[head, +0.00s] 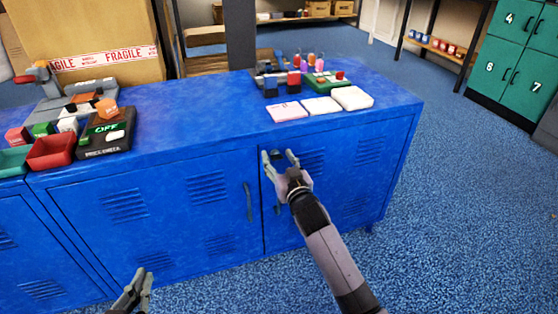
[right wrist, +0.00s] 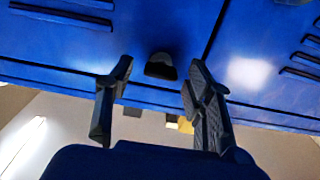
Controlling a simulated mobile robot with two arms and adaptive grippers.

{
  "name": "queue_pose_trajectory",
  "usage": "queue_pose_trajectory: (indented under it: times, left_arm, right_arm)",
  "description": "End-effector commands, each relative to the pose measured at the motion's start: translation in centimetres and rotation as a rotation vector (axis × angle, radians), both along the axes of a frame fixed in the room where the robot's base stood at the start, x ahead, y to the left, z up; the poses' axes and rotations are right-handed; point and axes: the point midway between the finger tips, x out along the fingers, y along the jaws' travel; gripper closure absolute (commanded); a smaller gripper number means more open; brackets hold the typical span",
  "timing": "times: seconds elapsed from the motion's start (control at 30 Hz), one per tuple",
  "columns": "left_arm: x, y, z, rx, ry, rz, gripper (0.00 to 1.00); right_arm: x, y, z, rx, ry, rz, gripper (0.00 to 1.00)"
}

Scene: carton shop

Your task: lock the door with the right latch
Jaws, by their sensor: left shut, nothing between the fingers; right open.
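The blue cabinet (head: 165,165) has a left door (head: 165,215) and a right door (head: 345,170), both looking closed in the head view. A small dark latch (right wrist: 160,67) sits on the blue front near the top edge. In the head view it shows as a dark spot (head: 276,154) at the right door's upper left corner. My right gripper (head: 278,158) is open in front of it. In the right wrist view its fingers (right wrist: 160,100) stand on either side of the latch; I cannot tell whether they touch it. My left gripper (head: 140,287) is shut and empty, low at the front.
The left door has a dark handle (head: 248,201); another handle (head: 277,209) is partly hidden by my right arm. Blue floor (head: 465,190) is free at the right.

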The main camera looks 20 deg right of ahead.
Motion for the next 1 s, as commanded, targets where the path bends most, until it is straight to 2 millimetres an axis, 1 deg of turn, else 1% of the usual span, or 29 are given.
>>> queue_pose_trajectory:
  times: [0.07,0.77,0.8,1.0]
  left_arm:
    - [0.0,0.0,0.0,0.0,0.001,0.0,1.0]
    - [0.01,0.03,-0.03,0.001,0.002,0.001,1.0]
    - [0.01,0.03,-0.03,0.001,0.002,0.001,1.0]
    - [-0.1,0.07,-0.17,0.004,0.018,0.001,1.0]
  right_arm:
    - [-0.02,0.0,-0.01,0.0,0.0,0.0,0.52]
    - [-0.05,0.0,-0.04,0.0,0.0,0.0,0.98]
    - [-0.05,0.01,-0.04,0.0,0.0,0.0,1.0]
    - [-0.05,0.02,0.03,-0.015,-0.001,0.0,1.0]
